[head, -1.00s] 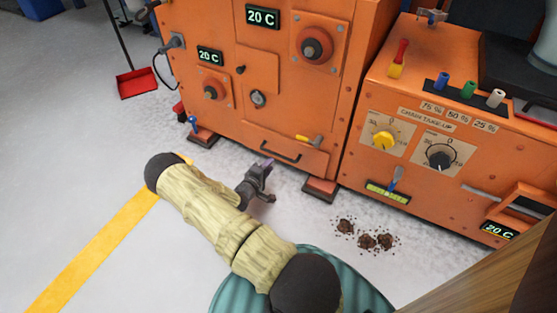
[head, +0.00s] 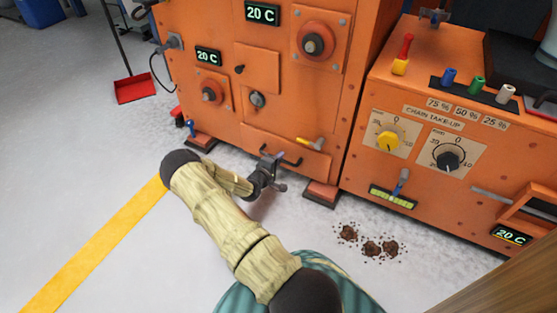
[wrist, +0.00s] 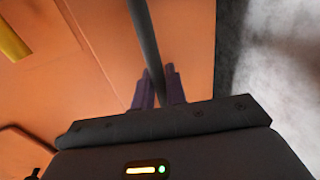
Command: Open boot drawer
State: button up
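The boot drawer (head: 257,140) is the low orange front panel at the foot of the tall orange machine, and it looks flush. Its dark bar handle (head: 292,161) runs across the panel. My gripper (head: 274,158) is at this handle, in front of the panel. In the wrist view the handle bar (wrist: 143,35) comes down from the top edge to my gripper's two purple fingers (wrist: 160,85). The bar lies in line with the narrow space between them. Whether the fingers press on it cannot be told.
A yellow-handled part (head: 308,143) sits on the machine beside the handle. The machine's feet (head: 321,194) stick out on the floor. An orange chain take-up unit (head: 440,150) stands at right. Dark debris (head: 371,246) lies on the floor.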

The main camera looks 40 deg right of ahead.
grip_shut()
jog(key=shift+a, duration=0.2)
jog(key=f+p+v, duration=0.3)
jog(key=p+v, duration=0.5)
jog(key=v, duration=0.5)
jog(key=a+f+p+v, duration=0.1)
jog(key=f+p+v, duration=0.2)
jog(key=p+v, duration=0.6)
jog(key=shift+s+v, duration=0.35)
jog(key=shift+v, duration=2.65)
jog(key=shift+d, duration=0.15)
jog(key=shift+o, duration=2.4)
grip_release()
